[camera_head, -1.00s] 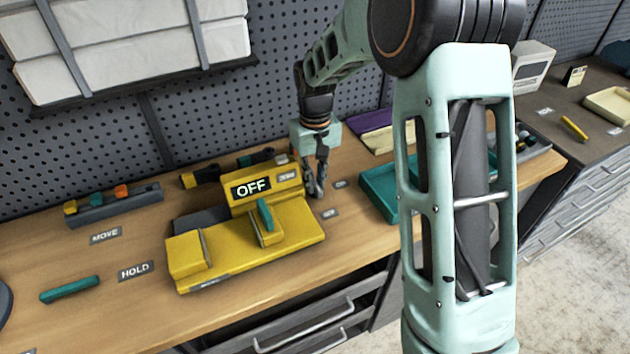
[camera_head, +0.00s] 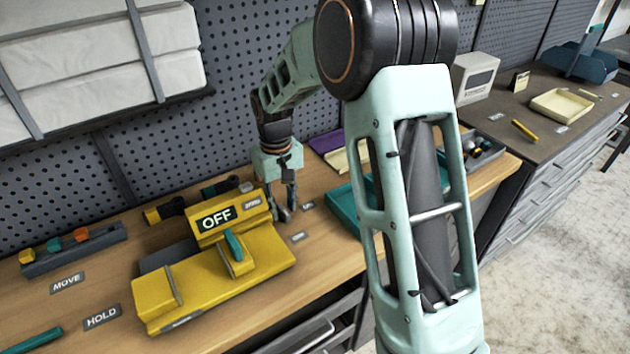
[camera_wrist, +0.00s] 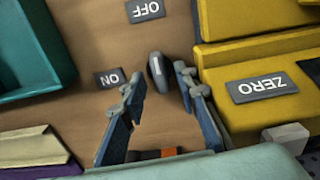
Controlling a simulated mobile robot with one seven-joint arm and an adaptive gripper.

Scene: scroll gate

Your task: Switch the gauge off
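The yellow gauge (camera_head: 265,254) sits on the workbench, with a sign (camera_head: 216,218) on its upright block reading OFF and a teal handle (camera_head: 233,246) on its body. My gripper (camera_head: 284,213) points down beside the gauge's right end. In the wrist view my gripper (camera_wrist: 156,82) is open. A small dark grey lever or knob (camera_wrist: 158,70) shows between its fingertips, nearer the right finger; I cannot tell whether they touch. An ON label (camera_wrist: 120,77) and an OFF label (camera_wrist: 145,10) lie on the bench nearby. A ZERO label (camera_wrist: 262,87) is on the yellow block.
A teal tray (camera_wrist: 30,92) stands beside the labels, and shows partly behind my arm in the head view (camera_head: 345,212). MOVE (camera_head: 67,283) and HOLD (camera_head: 102,317) labels lie at the left. A rack (camera_head: 72,252) of small parts stands near the pegboard.

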